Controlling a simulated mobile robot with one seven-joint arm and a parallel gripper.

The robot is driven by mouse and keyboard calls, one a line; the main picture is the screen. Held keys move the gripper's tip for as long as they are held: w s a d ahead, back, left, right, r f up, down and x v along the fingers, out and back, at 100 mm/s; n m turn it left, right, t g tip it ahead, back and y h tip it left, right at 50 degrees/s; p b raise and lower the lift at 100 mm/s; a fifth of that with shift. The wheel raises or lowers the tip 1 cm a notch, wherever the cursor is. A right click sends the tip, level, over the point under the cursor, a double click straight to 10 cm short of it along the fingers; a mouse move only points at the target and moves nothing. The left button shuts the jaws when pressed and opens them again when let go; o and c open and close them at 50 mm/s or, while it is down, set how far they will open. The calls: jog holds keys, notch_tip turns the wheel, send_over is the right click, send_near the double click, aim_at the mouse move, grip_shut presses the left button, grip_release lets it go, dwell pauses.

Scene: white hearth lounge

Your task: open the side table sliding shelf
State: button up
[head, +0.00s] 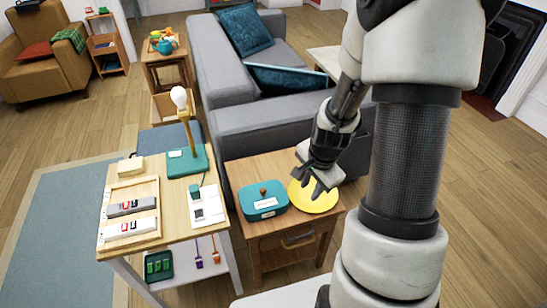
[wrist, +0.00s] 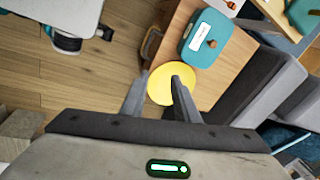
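The wooden side table (head: 247,228) stands in front of the grey sofa; its top also shows in the wrist view (wrist: 235,75). A handle (head: 298,240) sits on its front, below the top, and also shows in the wrist view (wrist: 151,46). Whether the handle belongs to the sliding shelf is unclear. My gripper (head: 319,187) is over the yellow plate (head: 305,202) on the tabletop, apart from the handle. In the wrist view its two fingers (wrist: 158,77) are spread with nothing held between them. Whether they touch the plate is unclear.
A teal lidded box (head: 263,201) stands left of the plate. A taller table (head: 180,222) with a lamp (head: 184,130) stands close on the left. The grey sofa (head: 270,125) is behind. Wooden floor (head: 485,215) is open on the right.

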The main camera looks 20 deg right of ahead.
aim_at(303, 235)
jog(key=f+m+b, duration=0.1)
jog(key=f+b, duration=0.1)
jog(key=f, duration=0.7)
jog(key=w+f+m+b, duration=0.1)
jog(key=f+b, duration=0.1)
jog(key=f, duration=0.8)
jog(key=w+d+f+m+b, duration=0.1)
jog(key=f+b, duration=0.1)
jog(key=f, duration=0.7)
jog(key=shift+d+f+g, duration=0.1)
jog(key=shift+f+g, duration=0.15)
jog(key=shift+g, duration=0.05)
grip_shut()
